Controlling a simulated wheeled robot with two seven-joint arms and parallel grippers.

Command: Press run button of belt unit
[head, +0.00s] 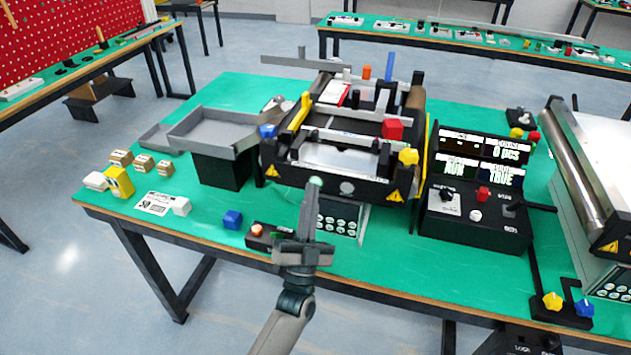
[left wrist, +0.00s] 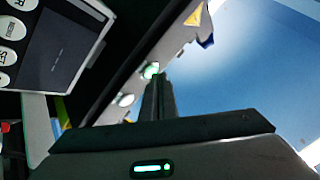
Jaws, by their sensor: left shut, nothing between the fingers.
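The belt unit (head: 330,188) stands mid-table, a black frame with yellow warning triangles and a pale belt. A small round green-lit button (head: 315,181) is on its front side. The button also shows in the left wrist view (left wrist: 151,70), glowing green, with a paler round button (left wrist: 125,99) beside it. My left gripper (head: 313,190) is shut and empty, its fingertips right at the green button. In the left wrist view the fingers (left wrist: 157,95) end just below the button; I cannot tell whether they touch it. My right gripper is not in view.
A keypad panel (head: 338,220) sits below the belt unit's front. A black control box (head: 455,222) with lit displays stands to the right. Another conveyor (head: 590,190) is far right.

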